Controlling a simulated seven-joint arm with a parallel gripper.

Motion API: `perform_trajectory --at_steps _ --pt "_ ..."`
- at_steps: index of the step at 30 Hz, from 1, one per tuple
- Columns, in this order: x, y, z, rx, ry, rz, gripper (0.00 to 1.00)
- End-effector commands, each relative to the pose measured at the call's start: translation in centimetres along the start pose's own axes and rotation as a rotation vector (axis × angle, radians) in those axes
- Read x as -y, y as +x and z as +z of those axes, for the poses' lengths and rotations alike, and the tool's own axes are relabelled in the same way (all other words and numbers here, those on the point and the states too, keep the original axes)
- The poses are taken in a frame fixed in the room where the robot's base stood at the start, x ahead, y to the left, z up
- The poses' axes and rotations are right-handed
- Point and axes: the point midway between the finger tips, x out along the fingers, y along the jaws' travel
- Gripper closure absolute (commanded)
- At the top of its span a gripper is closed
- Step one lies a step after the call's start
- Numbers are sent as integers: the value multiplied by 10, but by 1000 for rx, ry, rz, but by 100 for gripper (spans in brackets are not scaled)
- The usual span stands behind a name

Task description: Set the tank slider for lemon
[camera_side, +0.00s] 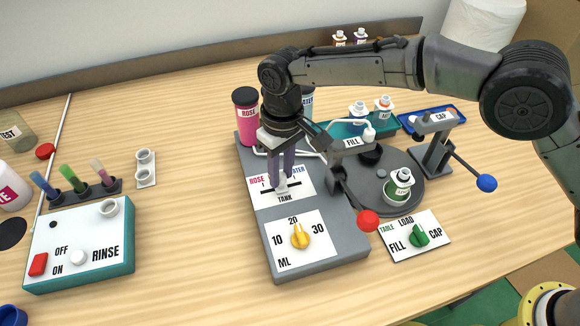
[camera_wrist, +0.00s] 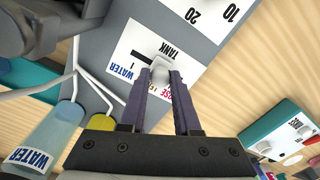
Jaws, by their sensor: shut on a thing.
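The tank slider's white knob (camera_side: 281,186) sits on a black track on the white TANK panel (camera_side: 262,197) of the grey machine. In the side view the ROSE label is left of the knob and the partly covered WATER label is right. The knob is about midway along the track. My gripper (camera_side: 282,180) points down with its fingers closed around the knob. In the wrist view the knob (camera_wrist: 160,70) is between the fingertips (camera_wrist: 161,78). A small yellowish label between the fingers is mostly hidden and unreadable, so I cannot confirm that it says lemon.
A yellow ML dial (camera_side: 300,236) is in front of the slider. The red-knobbed FILL lever (camera_side: 367,220) stands close on the right. The pink ROSE tank (camera_side: 246,115) is behind; the blue WATER tank (camera_wrist: 45,140) shows in the wrist view. A RINSE box (camera_side: 80,245) is left.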

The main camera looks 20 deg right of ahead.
Motion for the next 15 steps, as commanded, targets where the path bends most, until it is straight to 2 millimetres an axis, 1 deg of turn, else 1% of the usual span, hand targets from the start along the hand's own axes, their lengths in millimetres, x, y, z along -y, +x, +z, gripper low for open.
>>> perform_trajectory --at_steps 5,6,8,9,11,15 --pt "0 -2 0 -1 1 -1 100" --pt "0 -2 0 -1 1 -1 68" --pt "0 -2 0 -1 1 -1 57" --pt "0 -2 0 -1 1 -1 50" --pt "0 -1 0 0 1 -1 40" --pt "-1 -1 0 0 1 0 40"
